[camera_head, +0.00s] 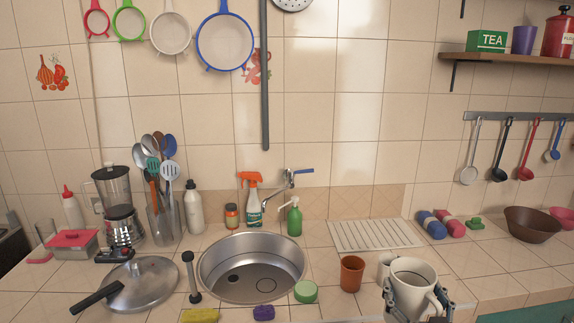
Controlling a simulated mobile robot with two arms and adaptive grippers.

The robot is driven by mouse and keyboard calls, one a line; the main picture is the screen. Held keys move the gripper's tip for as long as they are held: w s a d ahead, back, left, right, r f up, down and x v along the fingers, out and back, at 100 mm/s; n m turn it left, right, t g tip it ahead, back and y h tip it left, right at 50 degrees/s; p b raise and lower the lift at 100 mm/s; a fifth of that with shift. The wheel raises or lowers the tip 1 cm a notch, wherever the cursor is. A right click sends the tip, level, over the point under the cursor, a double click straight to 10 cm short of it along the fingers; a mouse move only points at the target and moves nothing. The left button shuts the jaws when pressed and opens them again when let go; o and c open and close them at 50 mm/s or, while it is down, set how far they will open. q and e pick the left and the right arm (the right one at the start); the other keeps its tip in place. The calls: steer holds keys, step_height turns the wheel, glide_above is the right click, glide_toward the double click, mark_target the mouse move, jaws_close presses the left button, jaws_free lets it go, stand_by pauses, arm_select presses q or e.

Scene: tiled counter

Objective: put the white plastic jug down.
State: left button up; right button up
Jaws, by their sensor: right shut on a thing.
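A white plastic jug (412,283) is at the lower right, upright, with its open mouth facing up and a handle on its right side. My right gripper (416,305) is shut on the jug, with dark fingers on both sides of its body. The jug's lower part is cut off by the bottom edge, so I cannot tell whether it touches the counter (333,297). My left gripper is not in view.
A brown cup (352,273) and a white cup (384,268) stand just left of the jug. A white drainer (375,234) lies behind. The round sink (252,246) is further left.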

mark_target(397, 322)
steer(key=s+a+f, duration=0.2)
steer(key=s+a, duration=0.1)
steer(key=s, duration=0.4)
steer(key=s+a+f+y+b, duration=0.1)
steer(key=s+a, duration=0.2)
steer(key=s, duration=0.5)
steer(key=s+a+f+n+b, duration=0.1)
steer(key=s+a+f, duration=0.1)
steer(key=s, duration=0.6)
steer(key=shift+a+f+y, duration=0.3)
steer(key=shift+a, duration=0.2)
steer(key=shift+w, duration=0.1)
